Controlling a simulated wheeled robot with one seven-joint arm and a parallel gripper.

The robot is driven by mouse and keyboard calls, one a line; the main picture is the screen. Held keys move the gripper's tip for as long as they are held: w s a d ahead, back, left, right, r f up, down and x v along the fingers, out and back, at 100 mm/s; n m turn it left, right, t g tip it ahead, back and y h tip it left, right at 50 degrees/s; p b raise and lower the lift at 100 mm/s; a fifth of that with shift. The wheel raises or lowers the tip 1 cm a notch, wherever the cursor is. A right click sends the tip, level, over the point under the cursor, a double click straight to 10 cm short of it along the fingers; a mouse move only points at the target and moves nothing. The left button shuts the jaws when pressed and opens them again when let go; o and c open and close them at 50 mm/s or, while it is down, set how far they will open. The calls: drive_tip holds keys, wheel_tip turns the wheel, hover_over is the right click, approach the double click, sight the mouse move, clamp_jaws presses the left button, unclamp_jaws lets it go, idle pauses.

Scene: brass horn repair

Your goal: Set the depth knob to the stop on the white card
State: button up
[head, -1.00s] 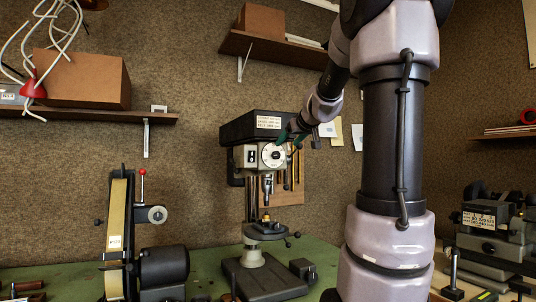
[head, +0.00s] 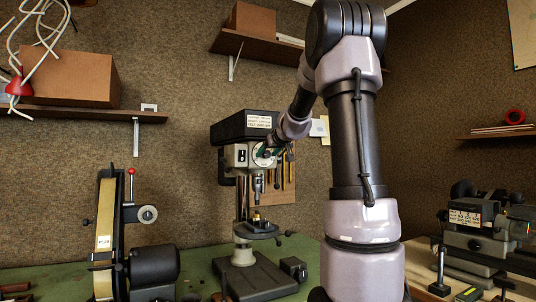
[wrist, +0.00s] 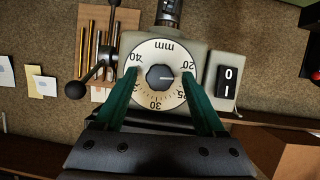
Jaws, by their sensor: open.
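The depth knob (wrist: 160,77) is a small dark knob at the centre of a round white dial (wrist: 156,48) marked in mm, seen upside down in the wrist view. Its white pointer line points right, between 20 and 25. My gripper (wrist: 159,80) is open, with its green fingers on either side of the knob, apart from it, over the dial face. In the head view, my gripper (head: 268,151) partly covers the dial. A white card (head: 259,121) with printed lines is on the drill press head; its text is too small to read.
The drill press (head: 243,118) stands on the green bench. A black rocker switch (wrist: 228,84) and a black ball-ended lever (wrist: 77,90) flank the dial. A belt sander (head: 104,230) stands left. Pinned papers (wrist: 42,83) hang on the wall behind.

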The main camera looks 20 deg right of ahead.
clamp_jaws()
